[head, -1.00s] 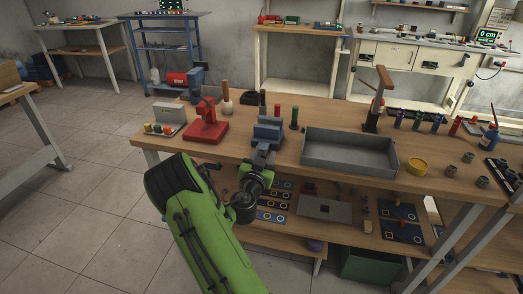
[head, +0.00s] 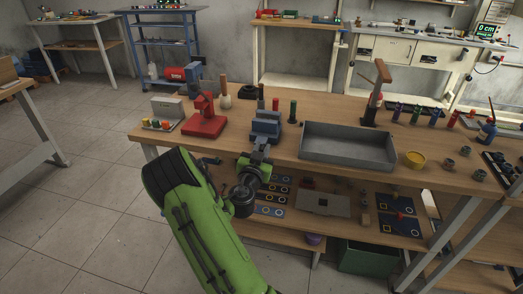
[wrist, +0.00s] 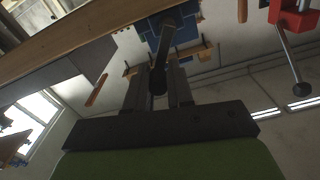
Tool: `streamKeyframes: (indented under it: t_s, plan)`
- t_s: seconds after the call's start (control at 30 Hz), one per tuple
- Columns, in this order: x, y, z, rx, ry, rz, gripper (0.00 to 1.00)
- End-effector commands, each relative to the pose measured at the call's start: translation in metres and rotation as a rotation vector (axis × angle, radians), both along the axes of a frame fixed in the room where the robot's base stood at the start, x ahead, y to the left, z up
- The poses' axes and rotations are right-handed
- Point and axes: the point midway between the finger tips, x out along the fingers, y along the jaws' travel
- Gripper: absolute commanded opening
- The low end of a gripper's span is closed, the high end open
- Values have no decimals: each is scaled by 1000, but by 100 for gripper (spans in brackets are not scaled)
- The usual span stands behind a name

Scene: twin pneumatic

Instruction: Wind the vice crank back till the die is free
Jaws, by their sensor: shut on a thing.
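The blue vice (head: 266,127) stands at the front edge of the wooden bench, just left of the grey tray. My gripper (head: 261,153) is low in front of it, at the bench edge. In the wrist view, the vice (wrist: 157,24) is at the top, seen from below. The dark crank (wrist: 171,42) runs down from it, its knobbed end between the two fingers of my gripper (wrist: 159,76). The fingers are shut on the crank. The die cannot be made out in either view, so whether the jaws hold it is unclear.
A red press (head: 205,122) stands left of the vice. A green cylinder (head: 293,112) stands behind its right side. The grey tray (head: 348,158) is at the right. A lower shelf (head: 340,228) with plates and parts lies under the bench, near my arm.

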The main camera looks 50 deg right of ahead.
Motion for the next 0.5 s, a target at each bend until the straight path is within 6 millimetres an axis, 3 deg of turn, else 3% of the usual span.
streamKeyframes:
  t_s: [0.5]
  plan:
    - [1,1,-2,-32,99,-7,0]
